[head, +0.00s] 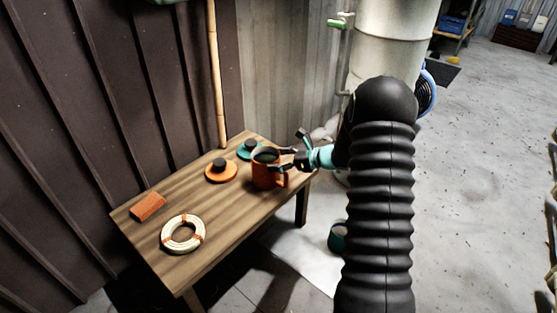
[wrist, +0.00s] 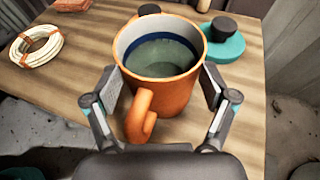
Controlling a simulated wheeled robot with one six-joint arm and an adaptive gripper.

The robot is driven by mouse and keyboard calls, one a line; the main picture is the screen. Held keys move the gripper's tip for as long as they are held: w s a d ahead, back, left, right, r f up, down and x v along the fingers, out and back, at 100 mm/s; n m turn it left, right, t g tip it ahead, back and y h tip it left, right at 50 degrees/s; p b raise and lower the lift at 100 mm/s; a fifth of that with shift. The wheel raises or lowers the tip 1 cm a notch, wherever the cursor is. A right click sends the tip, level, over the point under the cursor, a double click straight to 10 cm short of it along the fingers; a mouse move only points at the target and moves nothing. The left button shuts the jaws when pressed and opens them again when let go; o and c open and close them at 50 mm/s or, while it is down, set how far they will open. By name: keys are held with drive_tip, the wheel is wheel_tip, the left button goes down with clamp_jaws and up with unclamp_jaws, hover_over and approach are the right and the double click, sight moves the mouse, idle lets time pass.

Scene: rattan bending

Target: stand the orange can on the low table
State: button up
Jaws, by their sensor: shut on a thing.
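The orange can (head: 264,173) is an open, mug-like vessel with a side handle, upright at the right end of the wooden table (head: 190,255). My gripper (head: 284,160) reaches in from the right and is shut on the can. In the wrist view the can (wrist: 165,92) sits between the two fingers, its handle toward me. Its inside looks grey-green with a dark blue band. The can's base is hard to see, so I cannot tell whether it touches the wood.
An orange disc with a black knob (head: 220,172) and a teal one (head: 250,150) lie close by the can. A pale coil (head: 183,234) and an orange block (head: 148,206) lie further left. A bamboo pole (head: 215,80) stands behind. The table's front middle is clear.

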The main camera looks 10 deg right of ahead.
drive_tip(key=o, duration=1.7)
drive_tip(key=shift+c, duration=0.2)
